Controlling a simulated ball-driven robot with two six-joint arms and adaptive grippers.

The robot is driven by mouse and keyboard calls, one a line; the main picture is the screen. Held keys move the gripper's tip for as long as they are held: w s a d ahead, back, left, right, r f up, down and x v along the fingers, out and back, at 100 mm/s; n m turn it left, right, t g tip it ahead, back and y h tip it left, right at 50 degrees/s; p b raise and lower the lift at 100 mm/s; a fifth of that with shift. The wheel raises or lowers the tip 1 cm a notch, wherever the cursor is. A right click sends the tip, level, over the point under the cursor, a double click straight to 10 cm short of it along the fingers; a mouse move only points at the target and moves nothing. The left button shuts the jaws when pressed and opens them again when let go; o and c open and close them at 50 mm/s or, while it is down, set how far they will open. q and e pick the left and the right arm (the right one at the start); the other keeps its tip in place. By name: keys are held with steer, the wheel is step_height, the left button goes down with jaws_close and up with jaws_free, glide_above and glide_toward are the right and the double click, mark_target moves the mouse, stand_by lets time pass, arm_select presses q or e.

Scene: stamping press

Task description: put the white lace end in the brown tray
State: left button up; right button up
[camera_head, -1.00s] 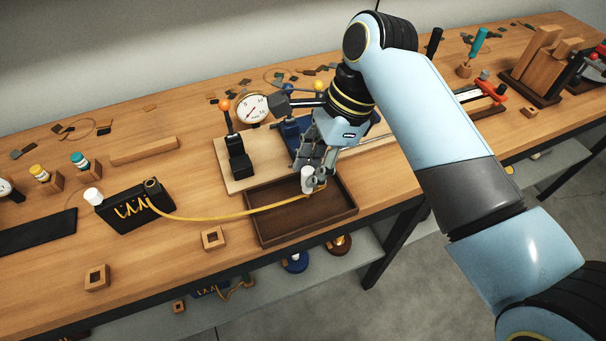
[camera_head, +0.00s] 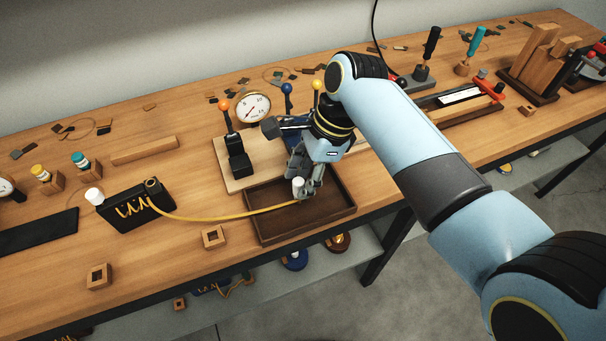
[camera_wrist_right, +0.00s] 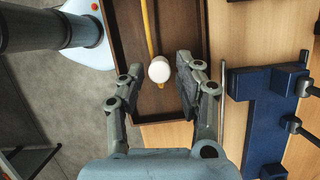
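My right gripper (camera_head: 308,188) is low over the tray, around the lace end. In the right wrist view the white lace end (camera_wrist_right: 159,70) lies between the two fingers (camera_wrist_right: 160,78), with a gap on each side, so the gripper is open. I cannot tell whether the lace end touches the tray floor. My left gripper is not in view.
A board with an orange-knobbed lever (camera_head: 236,150) and a dial gauge (camera_head: 254,107) stands behind the tray. Small wooden square blocks (camera_head: 213,237) lie left of the tray. The table's front edge is close to the tray.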

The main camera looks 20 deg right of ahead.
steer(key=shift+o, duration=0.6)
steer(key=v, duration=1.2)
steer(key=shift+b, duration=0.4)
steer(key=shift+r, duration=0.1)
